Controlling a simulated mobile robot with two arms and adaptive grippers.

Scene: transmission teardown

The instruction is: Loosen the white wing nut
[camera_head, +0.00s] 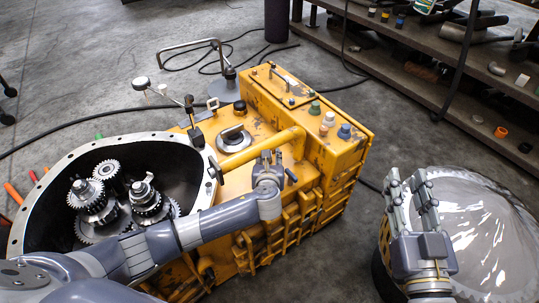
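A small white cap-like piece (329,118), which may be the white wing nut, stands on the right part of the yellow transmission housing (245,175), between a green cap (314,107) and a blue cap (345,130). Its wings are too small to make out. My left gripper (268,157) is over the housing, left of and nearer than the white piece, apart from it. Its fingertips are small and close together, and I cannot tell whether they are shut. My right gripper (408,180) is open and empty, at the right, its fingers pointing up the picture.
The housing's open bell with gears (106,172) lies under my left arm. A thick yellow pipe (262,150) crosses the housing top. A shiny round metal dome (482,230) stands at the right. A shelf (420,68) with tools is at the back right. Cables lie on the floor.

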